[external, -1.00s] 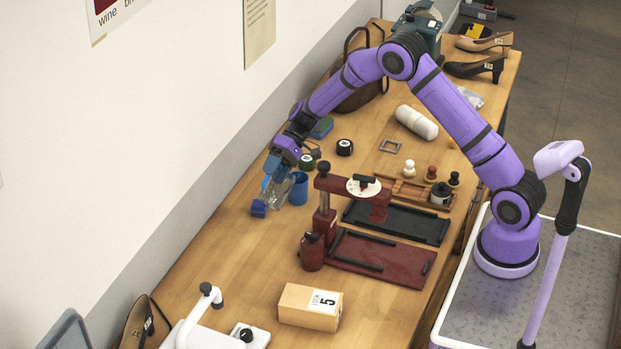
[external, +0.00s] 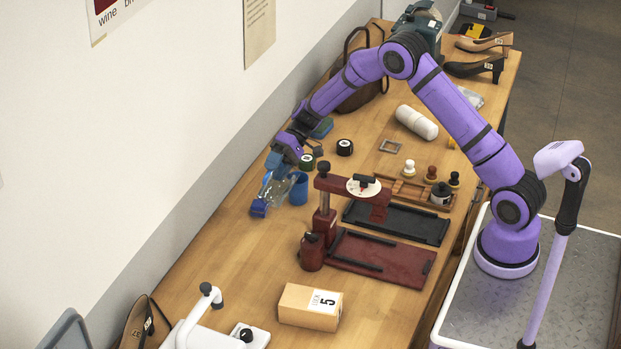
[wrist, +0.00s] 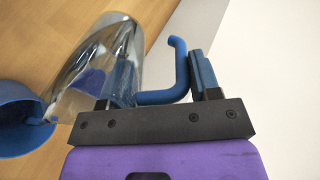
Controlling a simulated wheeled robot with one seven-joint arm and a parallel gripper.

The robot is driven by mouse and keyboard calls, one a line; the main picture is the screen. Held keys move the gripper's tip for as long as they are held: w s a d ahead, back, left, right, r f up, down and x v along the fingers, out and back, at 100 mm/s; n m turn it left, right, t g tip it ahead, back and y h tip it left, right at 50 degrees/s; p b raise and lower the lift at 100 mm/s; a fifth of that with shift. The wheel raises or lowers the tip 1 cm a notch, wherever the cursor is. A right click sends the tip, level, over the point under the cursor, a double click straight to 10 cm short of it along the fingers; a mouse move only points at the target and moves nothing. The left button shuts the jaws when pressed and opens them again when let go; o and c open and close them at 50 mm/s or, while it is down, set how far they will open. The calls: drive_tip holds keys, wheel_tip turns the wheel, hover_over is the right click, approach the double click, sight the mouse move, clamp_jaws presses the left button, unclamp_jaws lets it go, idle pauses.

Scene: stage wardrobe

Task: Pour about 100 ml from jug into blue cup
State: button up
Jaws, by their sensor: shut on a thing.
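The clear jug (wrist: 98,65) with a blue handle (wrist: 178,75) is held in my gripper (wrist: 165,78), whose fingers are closed around the handle. In the external view the jug (external: 278,190) is tilted, just left of the blue cup (external: 299,188), with my gripper (external: 272,178) at its left side. The cup stands upright on the table. In the wrist view the jug's lip reaches the rim of the blue cup (wrist: 22,128). A pale patch shows there; I cannot tell whether it is liquid or the spout. The level inside the cup is hidden.
A dark red press (external: 325,215) stands close to the right of the cup. The wall is close on the left. A cardboard box (external: 310,307) is nearer the front, with clear table left of the press.

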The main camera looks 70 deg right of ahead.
sight(269, 176)
drive_tip(key=shift+d+r+y+p, duration=0.25)
drive_tip(key=shift+r+y+p, duration=0.05)
drive_tip(key=shift+y+p, duration=0.1)
idle(0.6)
drive_tip(key=shift+w+a+f+h, duration=0.1)
drive_tip(key=shift+a+f+h, duration=0.55)
drive_tip(key=shift+a+h, duration=0.3)
drive_tip(key=shift+w+a+r+h, duration=0.1)
drive_tip(key=shift+a+h, duration=0.2)
drive_tip(key=shift+h, duration=0.45)
drive_tip(key=shift+g+h, duration=0.3)
drive_tip(key=shift+w+a+h, duration=0.15)
drive_tip(key=shift+a+h, duration=0.45)
drive_tip(key=shift+h, duration=0.1)
drive_tip(key=shift+a+f+h, duration=0.35)
drive_tip(key=shift+h, duration=0.05)
drive_tip(key=shift+a+f, duration=0.1)
drive_tip(key=shift+a, duration=0.05)
